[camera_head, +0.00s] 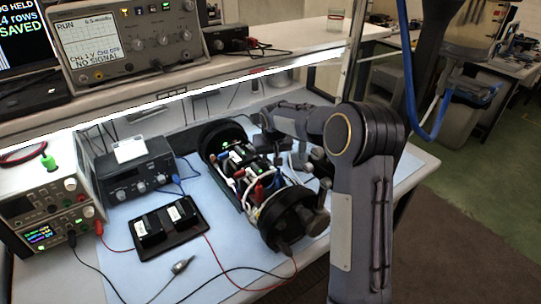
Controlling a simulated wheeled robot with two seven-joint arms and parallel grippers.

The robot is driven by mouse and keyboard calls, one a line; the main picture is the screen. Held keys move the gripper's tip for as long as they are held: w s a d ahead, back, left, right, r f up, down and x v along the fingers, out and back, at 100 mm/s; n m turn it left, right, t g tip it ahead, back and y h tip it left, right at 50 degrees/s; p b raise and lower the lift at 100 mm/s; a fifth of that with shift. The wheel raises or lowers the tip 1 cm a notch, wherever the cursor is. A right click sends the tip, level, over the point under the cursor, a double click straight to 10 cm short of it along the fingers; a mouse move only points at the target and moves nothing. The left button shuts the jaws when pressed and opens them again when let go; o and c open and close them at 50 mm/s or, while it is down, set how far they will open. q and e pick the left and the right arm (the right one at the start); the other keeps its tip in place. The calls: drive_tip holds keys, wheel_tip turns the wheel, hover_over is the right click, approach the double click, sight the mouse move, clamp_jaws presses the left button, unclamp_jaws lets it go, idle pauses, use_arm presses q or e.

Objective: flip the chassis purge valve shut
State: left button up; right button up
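The chassis (247,190) is an open cylinder frame lying on the blue mat, with a black ring at each end and boards, wires and small red parts between them. I cannot tell which small part is the purge valve, or its position. My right arm comes in from the lower right and reaches left over the chassis's far right side. My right gripper (270,143) is small and dark against the chassis's far part; its fingers are partly hidden, and I cannot tell whether it touches anything. My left gripper is not in view.
A black tray (183,238) with two dark modules lies left of the chassis. Power supplies (40,205) and a dark instrument box (138,170) stand further left. Red and black cables cross the front of the mat (215,262). An oscilloscope (125,40) sits on the shelf above.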

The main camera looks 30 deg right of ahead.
drive_tip(key=shift+w+f, duration=0.25)
drive_tip(key=shift+f, duration=0.25)
drive_tip(key=shift+c, duration=0.2)
clamp_jaws()
